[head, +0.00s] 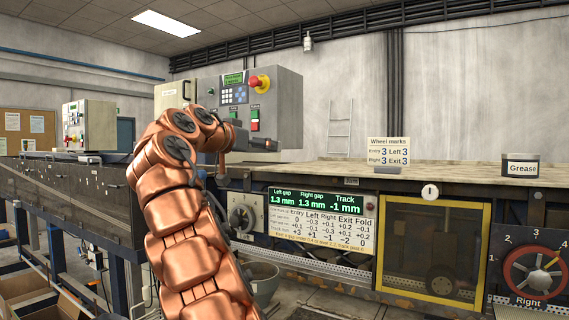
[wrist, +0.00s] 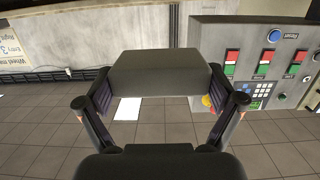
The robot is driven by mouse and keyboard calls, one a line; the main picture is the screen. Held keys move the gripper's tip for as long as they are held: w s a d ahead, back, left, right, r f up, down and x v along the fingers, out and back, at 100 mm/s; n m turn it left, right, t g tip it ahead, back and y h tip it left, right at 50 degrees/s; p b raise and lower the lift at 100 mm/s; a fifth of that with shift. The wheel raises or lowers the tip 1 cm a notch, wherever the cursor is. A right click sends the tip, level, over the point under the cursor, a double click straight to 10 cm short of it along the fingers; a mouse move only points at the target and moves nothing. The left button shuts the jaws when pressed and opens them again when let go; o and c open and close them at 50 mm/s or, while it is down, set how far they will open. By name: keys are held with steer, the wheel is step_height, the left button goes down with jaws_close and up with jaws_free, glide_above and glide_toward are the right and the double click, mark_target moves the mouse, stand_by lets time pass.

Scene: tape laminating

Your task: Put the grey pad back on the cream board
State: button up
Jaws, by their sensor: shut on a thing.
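The grey pad (wrist: 160,72) is a dark grey block in the wrist view, held crosswise between the two fingers of my gripper (wrist: 163,103). The fingers press on its left and right ends. In the head view my gripper (head: 266,145) is at the end of the copper arm, in front of the grey control cabinet, and the pad is hard to make out there. A cream panel with rows of numbers (head: 322,230) is below the green display. A cream card reading "Wheel marks" (head: 388,151) stands on the bench. I cannot tell which one is the cream board.
The long bench top (head: 450,174) is mostly clear. A dark box labelled "Grease" (head: 521,166) stands at its right. The control cabinet (head: 283,95) with buttons rises behind my gripper. A yellow-framed window (head: 432,250) and a red dial (head: 533,270) are on the front.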

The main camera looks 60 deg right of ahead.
steer(key=d+p, duration=0.1)
steer(key=d, duration=0.2)
steer(key=d+p, duration=0.1)
steer(key=d, duration=0.3)
steer(key=d+p, duration=0.1)
steer(key=d, duration=0.3)
steer(key=shift+s+d+f, duration=0.25)
steer(key=shift+s+f, duration=0.05)
steer(key=shift+f, duration=0.1)
steer(key=shift+f+b, duration=0.35)
steer(key=shift+f, duration=1.5)
steer(key=shift+f, duration=0.15)
steer(key=o, duration=0.7)
steer(key=shift+r, duration=0.2)
steer(key=a+b, duration=0.1)
steer(key=a, duration=0.3)
steer(key=a+r+b, duration=0.1)
steer(key=a, duration=0.3)
steer(key=a+b, duration=0.1)
steer(key=a, duration=0.3)
steer(key=shift+s+r, duration=0.25)
steer(key=shift+r, duration=0.1)
steer(key=shift+f, duration=0.1)
